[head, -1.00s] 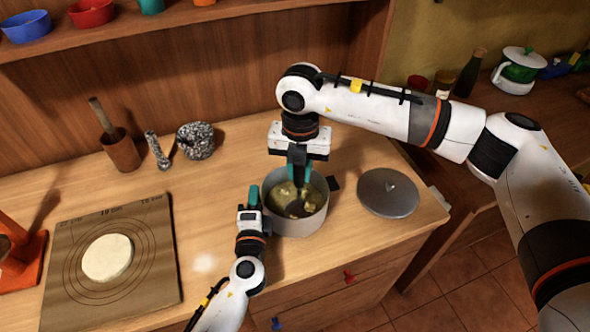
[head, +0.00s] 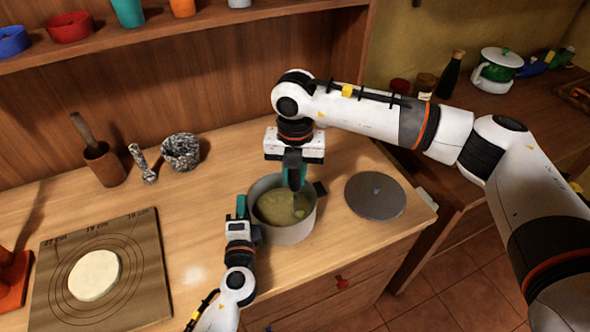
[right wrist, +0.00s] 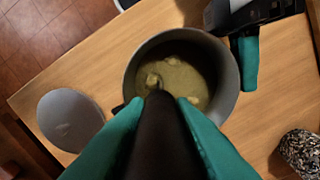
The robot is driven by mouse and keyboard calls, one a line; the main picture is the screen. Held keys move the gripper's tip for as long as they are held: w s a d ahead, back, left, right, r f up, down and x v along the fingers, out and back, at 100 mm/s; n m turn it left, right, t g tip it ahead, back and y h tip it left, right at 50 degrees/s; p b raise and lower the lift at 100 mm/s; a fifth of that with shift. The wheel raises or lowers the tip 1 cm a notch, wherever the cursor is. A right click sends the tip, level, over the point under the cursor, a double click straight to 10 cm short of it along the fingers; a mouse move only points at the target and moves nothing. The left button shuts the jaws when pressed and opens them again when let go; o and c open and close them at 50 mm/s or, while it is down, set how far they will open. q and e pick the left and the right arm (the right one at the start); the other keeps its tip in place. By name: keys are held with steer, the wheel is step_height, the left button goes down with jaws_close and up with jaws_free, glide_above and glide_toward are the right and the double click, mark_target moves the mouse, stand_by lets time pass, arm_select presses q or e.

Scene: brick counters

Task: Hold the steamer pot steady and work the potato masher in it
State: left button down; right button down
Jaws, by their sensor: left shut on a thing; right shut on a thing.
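The grey steamer pot (head: 290,234) stands upright on the wooden counter, with a pale yellow-green mash (head: 280,207) inside. My left gripper (head: 241,208) is shut at the pot's left side; the handle it grips is hidden. In the right wrist view the left gripper's teal finger (right wrist: 249,62) shows beside the pot (right wrist: 227,80). My right gripper (head: 294,176) is above the pot, shut on the black handle of the potato masher (right wrist: 160,130). The masher reaches down into the pot; its head is hidden in the mash. A few paler lumps show around it.
A round grey lid (head: 375,195) lies right of the pot, near the counter's right edge. A board with dough (head: 95,275) lies at left.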

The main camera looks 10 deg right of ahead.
steer(key=shift+f, duration=0.7)
steer(key=shift+r, duration=0.15)
steer(key=shift+r, duration=0.9)
steer(key=shift+f, duration=0.15)
steer(key=shift+f, duration=0.9)
